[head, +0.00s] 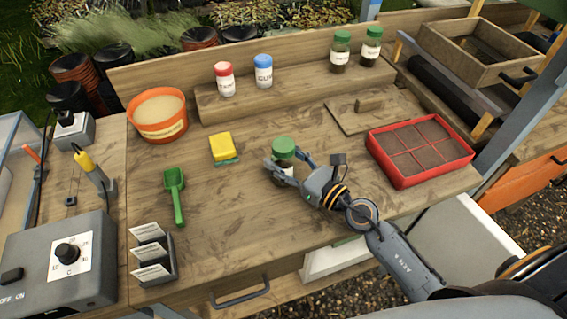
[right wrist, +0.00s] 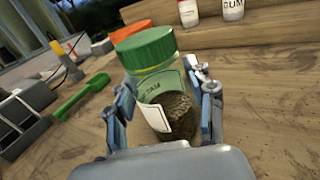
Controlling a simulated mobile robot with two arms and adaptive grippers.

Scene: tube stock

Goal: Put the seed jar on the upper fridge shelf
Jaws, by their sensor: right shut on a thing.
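The seed jar (head: 284,148) has a green lid and stands on the wooden bench in the head view. In the right wrist view the jar (right wrist: 180,115) shows a white label and dark seeds inside. My right gripper (head: 284,172) is shut on its body, with one finger on each side. Two similar green-lidded jars (head: 341,52) stand on the raised ledge at the back. A white box-like body (head: 470,245), perhaps the fridge, stands below the bench at the right; no shelf shows. My left gripper is not in view.
A red seed tray (head: 420,150) lies right of my gripper. A yellow sponge (head: 221,147), a green scoop (head: 175,196) and an orange tub (head: 158,115) are to the left. Red- and blue-lidded jars (head: 263,71) stand on the ledge (head: 300,93). A label rack (head: 153,255) stands front left.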

